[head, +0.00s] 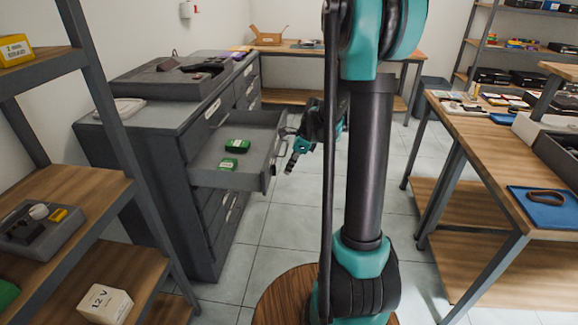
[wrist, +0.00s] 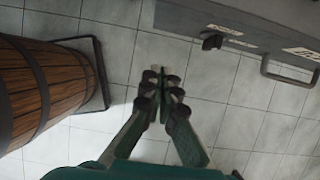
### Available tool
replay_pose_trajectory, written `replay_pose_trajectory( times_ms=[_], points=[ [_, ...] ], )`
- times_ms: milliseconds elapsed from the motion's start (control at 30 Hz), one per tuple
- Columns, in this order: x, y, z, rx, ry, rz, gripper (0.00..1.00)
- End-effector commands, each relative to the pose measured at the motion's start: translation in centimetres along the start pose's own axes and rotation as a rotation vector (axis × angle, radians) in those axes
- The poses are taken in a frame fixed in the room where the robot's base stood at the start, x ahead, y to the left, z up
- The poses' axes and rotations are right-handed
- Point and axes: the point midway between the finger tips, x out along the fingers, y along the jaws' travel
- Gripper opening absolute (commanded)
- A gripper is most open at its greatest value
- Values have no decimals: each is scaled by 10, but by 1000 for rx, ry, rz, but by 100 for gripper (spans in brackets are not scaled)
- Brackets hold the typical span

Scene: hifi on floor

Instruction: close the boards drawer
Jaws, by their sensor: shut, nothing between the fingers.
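The open grey drawer (head: 215,180) sticks out from the dark grey cabinet in the head view. Two green boards (head: 238,146) lie inside it. My gripper (head: 291,168) is just right of the drawer's front, pointing down, with its fingers shut and empty. In the wrist view my gripper (wrist: 163,80) is over the tiled floor. A grey front panel (wrist: 245,38) with a label and handles crosses the top right there, apart from the fingertips. The drawer's inside is out of the wrist view.
The cabinet (head: 180,170) has several other drawers, which look shut. A wooden barrel (wrist: 45,85) stands left in the wrist view. A wooden shelf rack (head: 75,190) is at the left and a workbench (head: 490,150) at the right.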

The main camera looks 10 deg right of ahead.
Motion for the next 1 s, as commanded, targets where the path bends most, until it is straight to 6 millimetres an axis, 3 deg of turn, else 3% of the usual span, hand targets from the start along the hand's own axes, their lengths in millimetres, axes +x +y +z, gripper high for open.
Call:
replay_pose_trajectory(
  times_ms=[367,600,1000],
  points=[
    [64,0,2,-4,0,0,0],
    [72,1,32,-4,0,0,0],
    [75,0,37,-1,0,-1,0]
  ],
)
